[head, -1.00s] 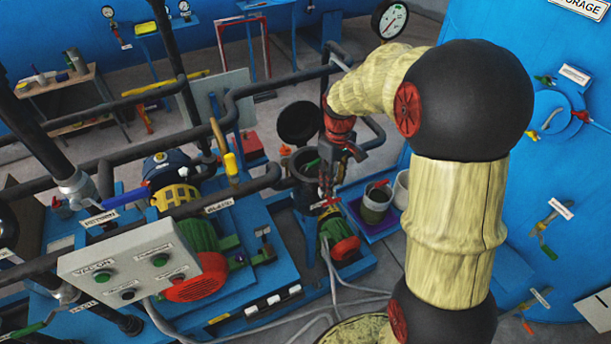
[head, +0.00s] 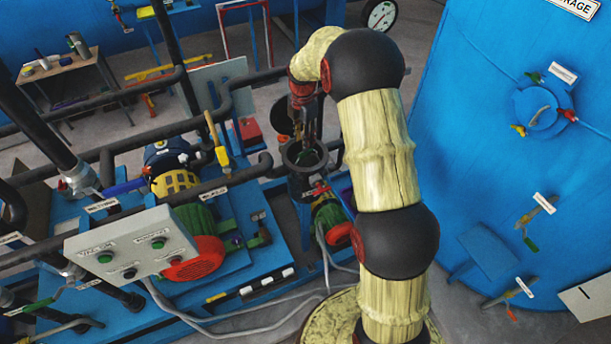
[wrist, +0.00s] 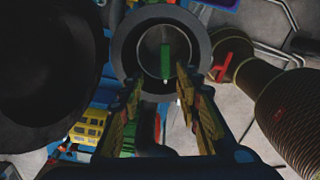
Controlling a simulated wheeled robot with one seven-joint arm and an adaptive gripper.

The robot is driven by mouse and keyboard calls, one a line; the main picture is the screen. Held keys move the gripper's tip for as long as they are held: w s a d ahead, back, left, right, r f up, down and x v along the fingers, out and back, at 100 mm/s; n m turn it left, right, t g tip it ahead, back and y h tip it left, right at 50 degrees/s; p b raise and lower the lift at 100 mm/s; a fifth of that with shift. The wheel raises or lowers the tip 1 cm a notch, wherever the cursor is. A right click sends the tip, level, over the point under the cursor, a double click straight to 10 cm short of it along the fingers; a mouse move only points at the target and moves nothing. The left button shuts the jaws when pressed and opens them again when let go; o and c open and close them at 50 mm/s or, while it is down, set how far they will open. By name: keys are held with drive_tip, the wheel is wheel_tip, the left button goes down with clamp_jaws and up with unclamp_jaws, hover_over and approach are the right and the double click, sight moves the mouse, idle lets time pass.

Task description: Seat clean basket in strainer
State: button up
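The strainer (head: 290,165) is an open, dark round pot left of my arm in the head view. Its thick grey rim (wrist: 122,45) shows at the top of the wrist view. A round basket with a green handle (wrist: 165,62) sits inside the strainer opening; the green also shows in the head view (head: 308,157). How deep the basket sits is hard to tell. My gripper (wrist: 160,76) is above the strainer with its two fingers apart on either side of the handle's line of sight. Nothing shows held between them.
A large black round lid (wrist: 40,60) stands beside the strainer, left in the wrist view. A dark ribbed cylinder (wrist: 292,105) and a red handle (wrist: 230,68) are at right. Pipes (head: 235,178), a control box (head: 130,245) and a blue tank (head: 500,170) surround the spot.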

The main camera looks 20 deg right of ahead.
sight(306, 153)
drive_tip(key=f, duration=0.2)
drive_tip(key=f+p, duration=0.1)
drive_tip(key=f, duration=0.1)
drive_tip(key=d+f+p, duration=0.1)
drive_tip(key=f, duration=0.1)
drive_tip(key=shift+s, duration=0.35)
drive_tip(key=shift+a+f, duration=0.1)
drive_tip(key=shift+f, duration=0.45)
drive_tip(key=shift+c, duration=0.4)
drive_tip(key=c, duration=0.7)
drive_tip(key=shift+w, duration=0.1)
clamp_jaws()
